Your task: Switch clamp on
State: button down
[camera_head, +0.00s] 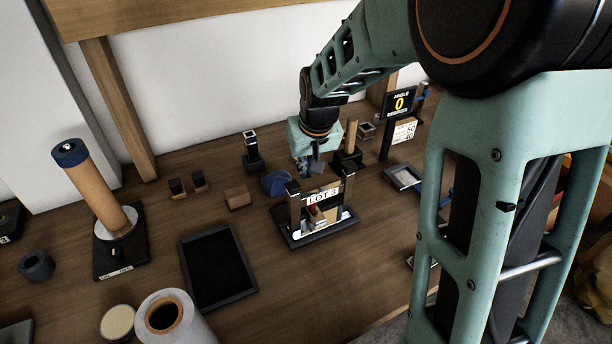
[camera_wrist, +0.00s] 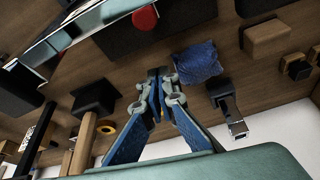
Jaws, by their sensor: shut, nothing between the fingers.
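No part is plainly marked as the clamp, and I cannot tell which one it is. A black base (camera_head: 133,255) at the left carries a tan cylinder (camera_head: 92,190) with a dark blue cap, a small knob and a pale label too small to read surely. The LOT 3 stand (camera_head: 322,197) is in the middle; a red round knob (camera_wrist: 145,18) on a black block shows in the wrist view. My gripper (camera_head: 309,170) is behind the stand, above the table, fingertips together and empty in the wrist view (camera_wrist: 160,75). It is near a blue cloth-like pad (camera_head: 276,183).
A black post with a silver top (camera_head: 252,152) and a wooden block (camera_head: 238,197) stand left of my gripper. An ANGLE 0 display (camera_head: 400,103) is at right. A black tray (camera_head: 218,268) and white roll (camera_head: 168,318) are in front.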

jog(key=v, duration=0.8)
jog(key=shift+s+r+p, duration=0.3)
jog(key=shift+s+p, duration=0.1)
